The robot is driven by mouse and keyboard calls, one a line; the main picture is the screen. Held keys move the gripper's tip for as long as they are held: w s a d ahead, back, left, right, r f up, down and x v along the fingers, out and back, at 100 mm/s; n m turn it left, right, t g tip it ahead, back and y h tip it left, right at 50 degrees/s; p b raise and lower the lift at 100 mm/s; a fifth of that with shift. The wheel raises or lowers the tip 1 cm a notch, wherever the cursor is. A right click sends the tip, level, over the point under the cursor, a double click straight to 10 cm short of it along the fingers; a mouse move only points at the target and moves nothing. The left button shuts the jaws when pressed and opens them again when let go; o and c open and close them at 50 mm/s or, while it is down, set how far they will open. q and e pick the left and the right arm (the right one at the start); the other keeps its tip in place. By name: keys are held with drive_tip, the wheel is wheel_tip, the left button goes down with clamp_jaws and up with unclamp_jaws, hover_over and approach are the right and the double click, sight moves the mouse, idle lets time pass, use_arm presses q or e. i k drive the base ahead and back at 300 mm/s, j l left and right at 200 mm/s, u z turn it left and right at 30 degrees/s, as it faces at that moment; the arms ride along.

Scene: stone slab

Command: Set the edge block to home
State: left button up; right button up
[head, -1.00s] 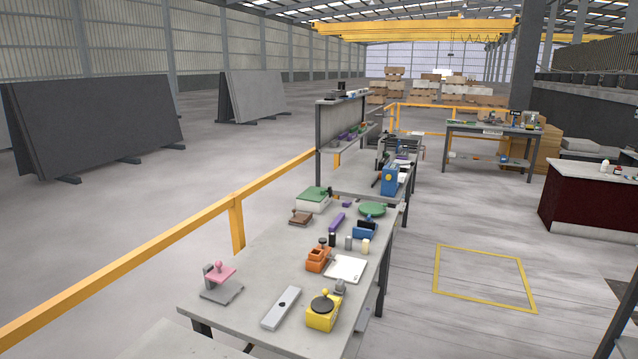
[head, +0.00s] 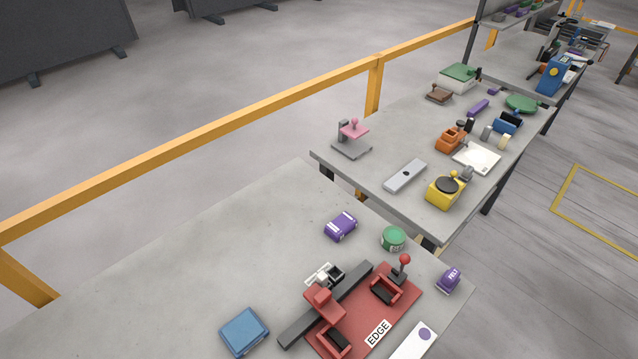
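The edge fixture is a red base plate (head: 393,318) marked EDGE on a white label (head: 378,333), on the near table in the head view. A dark grey bar (head: 347,292) crosses it diagonally. A red block (head: 322,303) sits on the bar near its lower left part. A small white and dark part (head: 325,275) is beside the block. Two red cradles with dark insides lie on the plate, one at the upper right (head: 387,289) and one at the bottom (head: 333,343). A red-knobbed lever (head: 404,261) stands at the plate's far corner. Neither gripper is in view.
Around the fixture lie a blue box (head: 244,332), a purple box (head: 341,226), a green tin (head: 394,238), a purple FELT item (head: 450,280) and a white card (head: 411,343). The table's left part is clear. A second table (head: 375,200) with several fixtures stands behind.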

sight(321, 298)
drive_tip(key=i+l+u, duration=0.1)
drive_tip(key=l, duration=0.25)
drive_tip(key=i+l+u, duration=0.1)
drive_tip(key=l, duration=0.3)
drive_tip(key=i+l+u, duration=0.15)
drive_tip(key=l, duration=0.25)
drive_tip(key=i+l+u, duration=0.1)
drive_tip(key=i+l, duration=0.15)
drive_tip(key=l, duration=0.2)
